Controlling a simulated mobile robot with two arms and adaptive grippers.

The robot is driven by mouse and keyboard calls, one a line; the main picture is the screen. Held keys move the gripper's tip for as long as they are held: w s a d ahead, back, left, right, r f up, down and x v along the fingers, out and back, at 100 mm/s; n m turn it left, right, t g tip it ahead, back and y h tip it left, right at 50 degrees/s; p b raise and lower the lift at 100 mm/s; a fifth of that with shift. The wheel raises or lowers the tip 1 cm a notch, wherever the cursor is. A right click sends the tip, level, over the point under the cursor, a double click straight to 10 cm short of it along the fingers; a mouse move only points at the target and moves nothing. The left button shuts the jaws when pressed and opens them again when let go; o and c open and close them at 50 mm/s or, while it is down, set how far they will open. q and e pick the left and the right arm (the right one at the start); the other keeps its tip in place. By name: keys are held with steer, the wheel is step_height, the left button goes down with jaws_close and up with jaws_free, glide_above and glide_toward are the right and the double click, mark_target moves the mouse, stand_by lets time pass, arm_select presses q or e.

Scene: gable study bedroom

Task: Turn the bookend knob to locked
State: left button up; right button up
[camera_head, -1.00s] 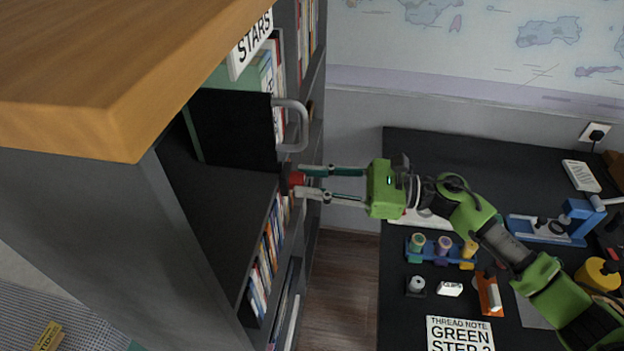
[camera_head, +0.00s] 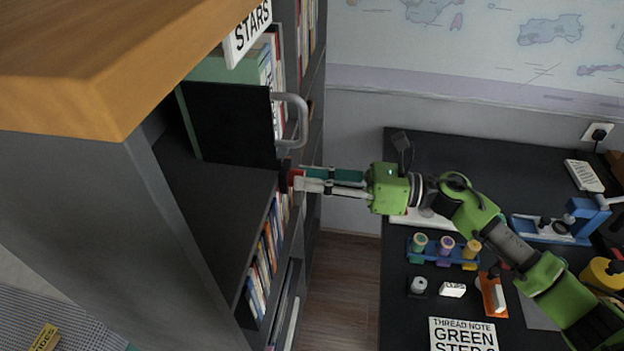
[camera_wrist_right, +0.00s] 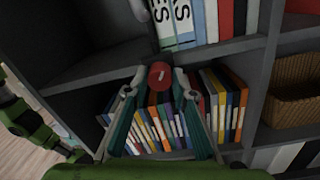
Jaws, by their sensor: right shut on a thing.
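The red knob (camera_wrist_right: 160,76) sits at the front edge of a shelf, with a pale mark on its face. In the head view only a small red part of it (camera_head: 297,180) shows beyond my fingers. My right gripper (camera_head: 300,181) is shut on the knob from the front, with its fingers one over the other in the head view. In the right wrist view the fingertips (camera_wrist_right: 159,82) lie on either side of it. A black upright panel (camera_head: 235,125) with a grey handle (camera_head: 292,120) stands on the shelf above. My left gripper does not show.
The dark bookcase (camera_head: 180,220) holds several books (camera_head: 268,250) below the knob. A wooden top (camera_head: 110,60) overhangs at upper left. A black desk (camera_head: 400,300) with a blue rack (camera_head: 440,255) stands at right. A basket (camera_wrist_right: 292,90) sits in a neighbouring compartment.

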steer(key=shift+f+m+p, duration=0.15)
steer(key=shift+m+p, duration=1.65)
steer(key=shift+m, duration=4.3)
steer(key=o, duration=1.1)
steer(key=d, duration=0.4)
steer(key=s+d, duration=0.1)
steer(key=d, duration=0.3)
steer(key=s+d, duration=0.1)
steer(key=d, duration=0.2)
steer(key=shift+s+d+f, duration=0.1)
steer(key=shift+d+f, duration=0.1)
steer(key=shift+d, duration=0.2)
steer(key=shift+s+f, duration=0.1)
